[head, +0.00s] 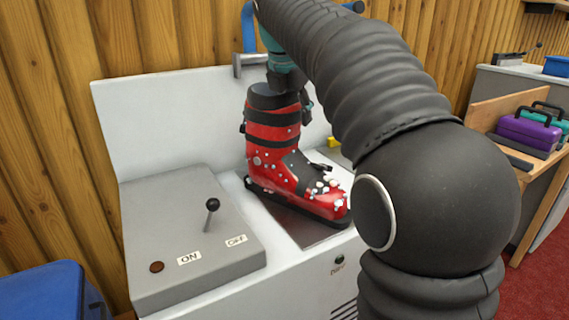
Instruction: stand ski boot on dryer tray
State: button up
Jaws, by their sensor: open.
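A red and black ski boot (272,160) stands upright on the dryer tray (303,229), with its toe pointing to the lower right. Small white specks or lumps cover its foot and toe. The tray is a flat grey metal plate set in the white bench top, and the boot covers much of it. My gripper (290,88) is above and behind the boot's cuff, partly hidden by the boot and my arm. Its fingertips are hard to make out, and I cannot tell whether they touch the boot.
A grey control box (187,240) with a black-knobbed lever (211,212) and ON and OFF labels stands left of the tray. A white back panel (180,110) rises behind. A blue bin (45,293) is at lower left. Purple (527,132) and green cases sit at right.

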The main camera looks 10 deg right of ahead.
jog(key=shift+w+d+f, duration=0.15)
jog(key=shift+w+f, duration=0.05)
jog(key=shift+f, duration=0.35)
grip_shut()
jog(key=shift+r, duration=0.3)
